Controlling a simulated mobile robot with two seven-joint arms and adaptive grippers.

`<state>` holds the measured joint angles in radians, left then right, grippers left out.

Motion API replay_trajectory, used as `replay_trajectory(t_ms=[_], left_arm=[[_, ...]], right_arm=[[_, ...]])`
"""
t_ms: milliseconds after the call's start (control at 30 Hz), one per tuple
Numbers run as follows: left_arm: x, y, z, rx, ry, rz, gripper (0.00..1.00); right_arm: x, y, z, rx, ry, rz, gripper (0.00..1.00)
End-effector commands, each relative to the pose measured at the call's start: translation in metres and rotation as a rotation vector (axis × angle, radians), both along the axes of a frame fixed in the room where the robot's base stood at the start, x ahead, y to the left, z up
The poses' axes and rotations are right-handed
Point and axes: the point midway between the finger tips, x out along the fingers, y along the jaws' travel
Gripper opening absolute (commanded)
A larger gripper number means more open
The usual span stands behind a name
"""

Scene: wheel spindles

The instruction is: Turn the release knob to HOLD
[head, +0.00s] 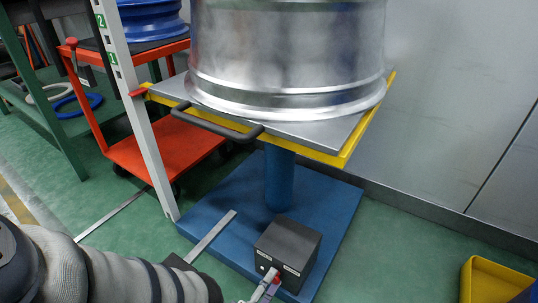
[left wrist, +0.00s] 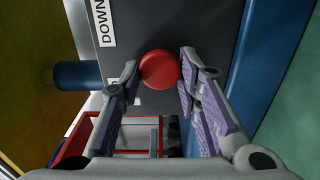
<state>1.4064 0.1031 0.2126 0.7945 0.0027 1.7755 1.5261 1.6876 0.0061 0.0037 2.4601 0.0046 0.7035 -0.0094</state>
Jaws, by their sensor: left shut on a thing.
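The release knob is a round red knob (left wrist: 159,69) on the face of a dark grey box (head: 288,246) at the foot of the lift stand. In the head view only a bit of its red shows by my fingers. My left gripper (head: 270,281) is shut on the knob, with one finger on either side in the left wrist view. A white label reading DOWN (left wrist: 101,22) is beside the knob there. The small labels in the head view are too small to read. No pointer mark on the knob is visible. My right gripper is out of view.
A large silver wheel (head: 287,50) rests on the yellow-edged lift table (head: 346,151) above the box. The blue base plate (head: 335,205) lies under it. A red cart (head: 165,150) stands left. A yellow bin (head: 490,283) is at bottom right.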

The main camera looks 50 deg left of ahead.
Motion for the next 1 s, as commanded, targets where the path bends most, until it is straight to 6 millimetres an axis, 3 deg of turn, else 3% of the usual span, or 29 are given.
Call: replay_trajectory(t_ms=[567,600,667,1000], left_arm=[[-0.0010,-0.0019,-0.0007,-0.031,-0.005,-0.003,0.03],[-0.0010,-0.0019,-0.0007,-0.031,-0.005,-0.003,0.35],[-0.0009,-0.0017,-0.0007,-0.030,-0.005,-0.003,0.49],[-0.0034,-0.0014,-0.0008,-0.029,-0.005,-0.001,0.50]], right_arm=[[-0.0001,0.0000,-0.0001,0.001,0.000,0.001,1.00],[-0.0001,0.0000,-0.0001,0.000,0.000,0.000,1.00],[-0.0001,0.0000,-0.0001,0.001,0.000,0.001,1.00],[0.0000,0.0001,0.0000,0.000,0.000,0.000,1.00]])
